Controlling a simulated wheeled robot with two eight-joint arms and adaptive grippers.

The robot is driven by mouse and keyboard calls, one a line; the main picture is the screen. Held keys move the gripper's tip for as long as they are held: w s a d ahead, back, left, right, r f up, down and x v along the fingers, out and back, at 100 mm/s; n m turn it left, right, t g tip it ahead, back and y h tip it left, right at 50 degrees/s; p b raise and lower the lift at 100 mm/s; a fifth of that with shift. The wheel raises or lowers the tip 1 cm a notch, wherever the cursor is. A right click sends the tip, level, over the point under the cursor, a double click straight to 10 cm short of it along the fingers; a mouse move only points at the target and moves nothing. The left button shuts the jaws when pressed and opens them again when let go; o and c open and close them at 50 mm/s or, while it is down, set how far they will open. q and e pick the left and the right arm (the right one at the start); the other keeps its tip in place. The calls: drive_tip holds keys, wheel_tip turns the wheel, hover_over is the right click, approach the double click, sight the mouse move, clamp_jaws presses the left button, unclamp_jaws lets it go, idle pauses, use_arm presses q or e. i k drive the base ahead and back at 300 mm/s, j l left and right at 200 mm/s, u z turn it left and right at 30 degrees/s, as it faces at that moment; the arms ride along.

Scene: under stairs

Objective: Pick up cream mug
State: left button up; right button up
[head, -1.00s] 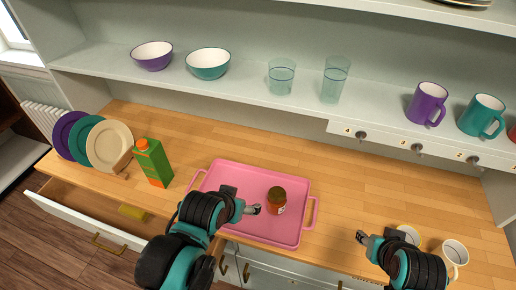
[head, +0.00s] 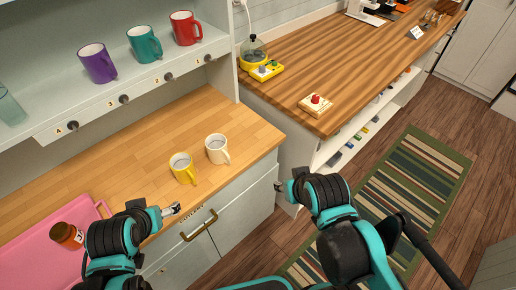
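The cream mug (head: 217,149) stands upright on the wooden counter near its right end, its handle toward the lower right. A yellow mug (head: 182,168) stands just left of it. My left gripper (head: 173,210) is in front of the counter edge, below and left of the mugs, apart from both. My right gripper (head: 282,187) is to the right of the mugs, in front of the cabinet, touching neither mug. The fingers of both are small and seen from behind, so their opening is not clear.
A pink tray (head: 30,257) with a brown jar (head: 66,235) lies at the left. Purple (head: 97,63), teal (head: 145,44) and red (head: 185,28) mugs stand on the shelf above. A darker counter (head: 290,90) holds a red button box (head: 315,105). Counter behind the mugs is clear.

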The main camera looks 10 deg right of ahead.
sight(216, 144)
drive_tip(key=i+l+u, duration=0.1)
drive_tip(key=l, duration=0.2)
drive_tip(key=i+l+u, duration=0.15)
drive_tip(key=l, duration=0.2)
drive_tip(key=i+l+u, duration=0.1)
drive_tip(key=l, duration=0.25)
drive_tip(key=i+l+u, duration=0.1)
drive_tip(key=i+l, duration=0.15)
drive_tip(key=l, duration=0.1)
